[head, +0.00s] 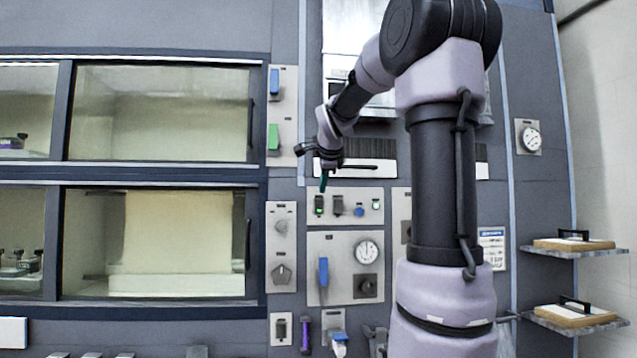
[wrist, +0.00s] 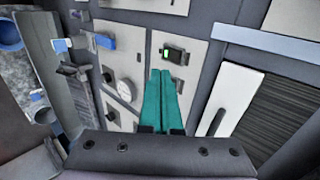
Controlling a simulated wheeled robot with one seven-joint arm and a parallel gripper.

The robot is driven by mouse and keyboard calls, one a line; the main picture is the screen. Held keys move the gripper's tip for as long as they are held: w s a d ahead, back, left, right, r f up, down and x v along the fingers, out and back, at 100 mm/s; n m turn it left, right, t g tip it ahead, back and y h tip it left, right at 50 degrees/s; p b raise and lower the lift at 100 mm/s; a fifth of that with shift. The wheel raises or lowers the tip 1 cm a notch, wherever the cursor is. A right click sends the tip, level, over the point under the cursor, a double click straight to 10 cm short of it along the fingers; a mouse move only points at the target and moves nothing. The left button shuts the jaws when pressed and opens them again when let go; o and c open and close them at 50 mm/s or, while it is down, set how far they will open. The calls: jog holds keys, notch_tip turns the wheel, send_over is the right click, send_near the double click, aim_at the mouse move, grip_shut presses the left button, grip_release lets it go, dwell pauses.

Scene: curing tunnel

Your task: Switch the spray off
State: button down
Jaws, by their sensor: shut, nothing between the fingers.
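My gripper (head: 323,183) is shut and empty, its teal fingers pointing down just above the small switch panel. In the wrist view the closed fingertips (wrist: 160,72) lie just below a black switch with a green light (wrist: 172,54) in the picture; I cannot tell whether they touch it. In the head view this looks like the green-lit switch (head: 319,205) at the panel's left end. Beside it are a dark switch (head: 337,206), a blue button (head: 359,211) and a small green-lit control (head: 376,205). The labels are too small to read, so I cannot tell which is the spray's.
A slotted dark vent strip (head: 378,150) lies just above the switches. Glazed tunnel windows (head: 160,115) are at left, and two shelves (head: 575,249) stick out at right.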

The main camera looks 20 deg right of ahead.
aim_at(318, 204)
jog(key=w+f, duration=0.1)
jog(key=w, duration=0.1)
jog(key=w+d+f, duration=0.1)
jog(key=w, duration=0.2)
jog(key=w+d+f, duration=0.1)
jog(key=w, duration=0.1)
jog(key=shift+w+d+f, duration=0.2)
jog(key=shift+w+f, duration=0.05)
jog(key=shift+w+d+r, duration=0.1)
jog(key=shift+w, duration=0.25)
